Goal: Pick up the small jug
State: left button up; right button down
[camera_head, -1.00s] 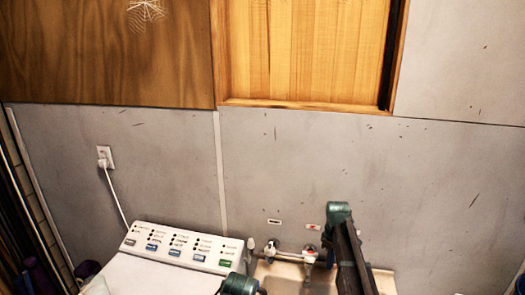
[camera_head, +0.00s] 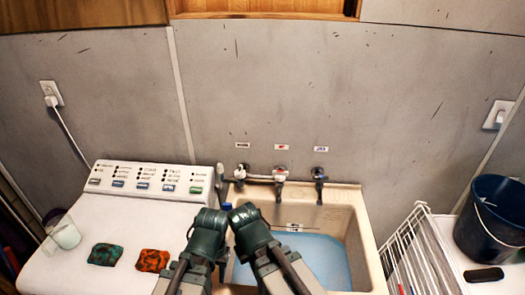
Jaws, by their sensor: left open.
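A small pale, translucent jug (camera_head: 64,233) stands at the left of the white washing machine top in the head view. My left gripper (camera_head: 208,222) is at the lower middle, above the right edge of the machine, well to the right of the jug and apart from it. It is open, and nothing shows in it. My right arm's dark green end (camera_head: 249,226) is close beside it, over the sink's left side. Its fingers cannot be made out.
A green cloth (camera_head: 105,254) and an orange cloth (camera_head: 153,260) lie right of the jug. A sink (camera_head: 345,201) with bluish water and taps (camera_head: 281,175) is in the middle. A white rack (camera_head: 412,262) and dark blue bucket (camera_head: 493,222) stand at right.

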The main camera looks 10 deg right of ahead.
aim_at(62, 229)
jog(key=u, duration=1.4)
jog(key=i+j, duration=0.1)
jog(key=j, duration=0.8)
jog(key=i+j, duration=0.1)
jog(key=j, duration=0.8)
jog(key=z, duration=1.75)
